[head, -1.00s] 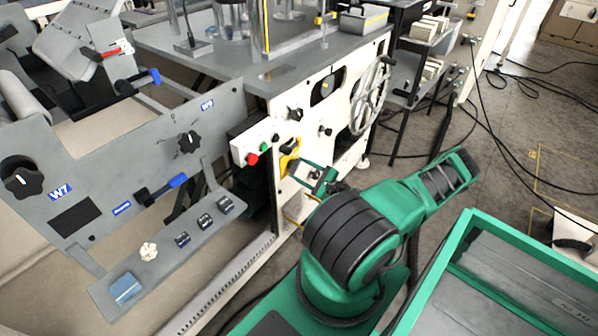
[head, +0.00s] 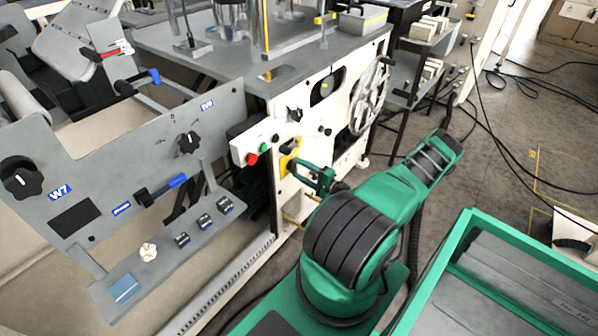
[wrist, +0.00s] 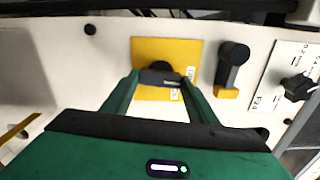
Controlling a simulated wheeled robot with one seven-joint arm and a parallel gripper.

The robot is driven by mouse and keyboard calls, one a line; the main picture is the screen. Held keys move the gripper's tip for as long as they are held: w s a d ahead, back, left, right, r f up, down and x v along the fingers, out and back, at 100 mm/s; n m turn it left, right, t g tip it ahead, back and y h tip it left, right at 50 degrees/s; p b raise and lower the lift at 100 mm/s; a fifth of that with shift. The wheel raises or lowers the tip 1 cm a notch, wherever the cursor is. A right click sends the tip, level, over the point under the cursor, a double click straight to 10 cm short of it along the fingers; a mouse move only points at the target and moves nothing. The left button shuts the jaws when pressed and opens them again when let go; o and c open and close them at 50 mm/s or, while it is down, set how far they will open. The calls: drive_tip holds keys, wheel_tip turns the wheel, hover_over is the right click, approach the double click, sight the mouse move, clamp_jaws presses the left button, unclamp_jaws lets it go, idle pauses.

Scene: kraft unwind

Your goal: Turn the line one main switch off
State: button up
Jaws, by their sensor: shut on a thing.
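A yellow plate (wrist: 150,50) with a black rotary switch handle (wrist: 160,79) on it is at the middle of the wrist view. The handle's grip bar lies about level across the picture. My gripper (wrist: 160,82) is shut on this handle, one green finger at each end of the bar. In the head view, the yellow plate (head: 287,161) is on the white machine panel, and my gripper (head: 306,168) reaches it from the right. The handle is mostly hidden there. I cannot read the plate's lettering.
A dark lever (wrist: 232,65) on a yellow base stands just right of the plate, with a black knob (wrist: 298,87) further right. A handwheel (head: 370,98) is to the upper right.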

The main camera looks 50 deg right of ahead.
drive_tip(key=shift+f+n, duration=0.15)
drive_tip(key=shift+n, duration=0.45)
drive_tip(key=o, duration=1)
drive_tip(key=shift+o, duration=0.2)
drive_tip(key=shift+s, duration=0.15)
drive_tip(key=s, duration=1)
drive_tip(key=shift+s+d, duration=0.25)
drive_tip(key=shift+d, duration=0.2)
